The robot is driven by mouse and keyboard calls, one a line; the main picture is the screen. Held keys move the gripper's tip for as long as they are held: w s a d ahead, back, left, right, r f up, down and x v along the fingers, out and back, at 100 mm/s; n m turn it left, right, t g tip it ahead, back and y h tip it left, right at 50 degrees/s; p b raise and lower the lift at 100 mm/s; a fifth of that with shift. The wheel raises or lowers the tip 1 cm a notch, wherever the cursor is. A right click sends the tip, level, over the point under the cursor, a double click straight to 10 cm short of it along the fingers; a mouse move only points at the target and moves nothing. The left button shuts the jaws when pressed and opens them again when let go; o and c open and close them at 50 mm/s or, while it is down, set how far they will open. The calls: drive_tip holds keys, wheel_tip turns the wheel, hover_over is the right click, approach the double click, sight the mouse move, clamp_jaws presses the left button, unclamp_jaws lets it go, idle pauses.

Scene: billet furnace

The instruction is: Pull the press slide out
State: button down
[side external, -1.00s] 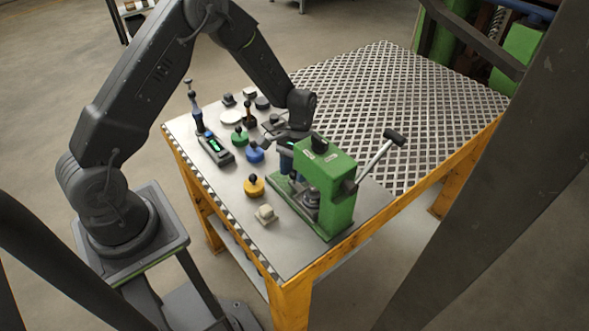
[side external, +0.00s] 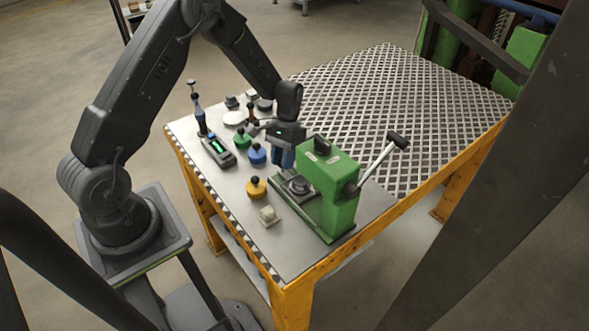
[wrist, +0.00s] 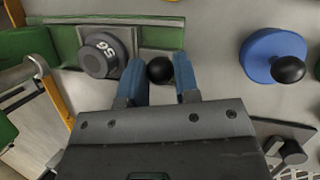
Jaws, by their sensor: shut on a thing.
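The green press (side external: 329,185) stands near the front edge of the table, its lever reaching out to the right. Its slide (wrist: 154,54) sticks out of the press and carries a dark round die (wrist: 103,55) with a marking on top; the die also shows in the side view (side external: 299,186). My gripper (wrist: 160,75) has its two blue fingers on either side of the slide's black ball knob (wrist: 160,69), shut on it. In the side view my gripper (side external: 282,160) is low at the slide's outer end, and the knob is hidden there.
Blue (side external: 257,154), green (side external: 242,139) and yellow (side external: 256,188) knobbed discs stand left of the press. A pale block (side external: 268,215) lies near the front. A dark device with green lights (side external: 217,150) is at the left. The perforated table area (side external: 400,110) behind is clear.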

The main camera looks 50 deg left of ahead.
drive_tip(key=a, duration=0.5)
drive_tip(key=shift+a, duration=0.3)
drive_tip(key=c, duration=0.9)
unclamp_jaws()
drive_tip(key=shift+o, duration=0.2)
drive_tip(key=shift+d, duration=0.1)
drive_tip(key=v, duration=1.4)
